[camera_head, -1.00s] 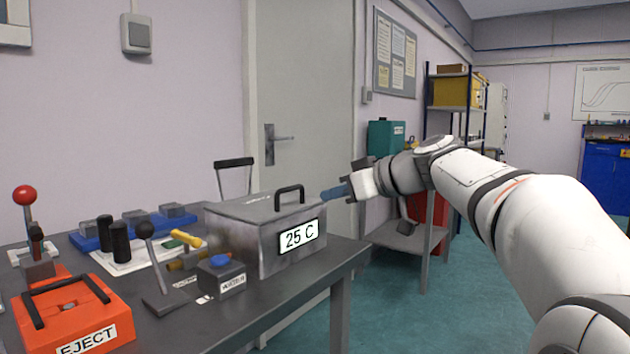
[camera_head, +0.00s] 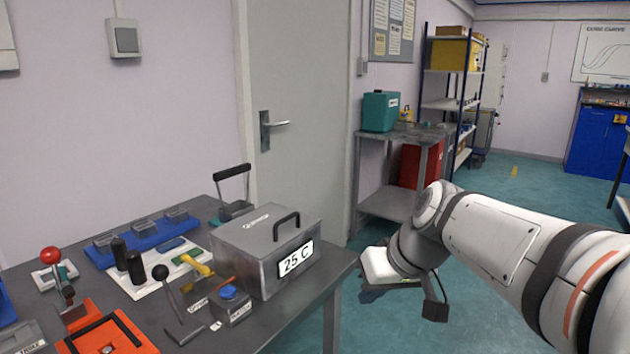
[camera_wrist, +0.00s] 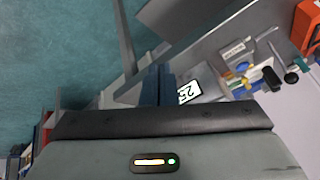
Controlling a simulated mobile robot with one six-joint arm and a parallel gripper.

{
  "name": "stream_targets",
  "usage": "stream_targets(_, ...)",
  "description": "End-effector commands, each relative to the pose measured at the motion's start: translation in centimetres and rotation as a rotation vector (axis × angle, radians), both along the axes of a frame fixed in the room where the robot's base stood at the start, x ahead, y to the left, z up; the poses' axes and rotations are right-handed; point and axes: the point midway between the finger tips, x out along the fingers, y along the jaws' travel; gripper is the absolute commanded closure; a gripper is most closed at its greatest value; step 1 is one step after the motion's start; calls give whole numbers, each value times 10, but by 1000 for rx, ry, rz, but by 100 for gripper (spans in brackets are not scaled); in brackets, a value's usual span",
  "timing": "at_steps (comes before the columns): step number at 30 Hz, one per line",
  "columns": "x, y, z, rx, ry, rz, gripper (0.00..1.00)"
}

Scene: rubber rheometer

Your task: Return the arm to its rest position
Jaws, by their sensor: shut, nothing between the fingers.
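My arm reaches in from the right in the head view, its wrist low and bent down just right of the bench corner. My gripper (camera_wrist: 158,84) shows in the wrist view as two dark blue fingers pressed together with nothing between them. In the head view its fingers are mostly hidden behind the wrist. It is beside the grey steel box (camera_head: 243,258) marked 25 C, apart from it, over the floor side of the bench edge.
The bench (camera_head: 335,268) carries an orange EJECT unit (camera_head: 128,338), a red-knobbed lever (camera_head: 51,256), a blue-button block (camera_head: 232,308) and a blue tray (camera_head: 160,236). A metal side table (camera_head: 390,205) with a teal case (camera_head: 381,111) stands behind my wrist. Floor at right is open.

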Motion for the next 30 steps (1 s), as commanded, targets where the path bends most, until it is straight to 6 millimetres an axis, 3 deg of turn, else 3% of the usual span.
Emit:
stream_targets(1,-15,-5,19,-28,33,-31,100)
stream_targets(6,-62,-27,25,-130,131,-154,100)
stream_targets(12,-103,-48,27,-226,191,-260,100)
stream_targets(18,-118,-57,23,-266,208,-301,100)
stream_targets(30,-118,-57,23,-266,208,-302,100)
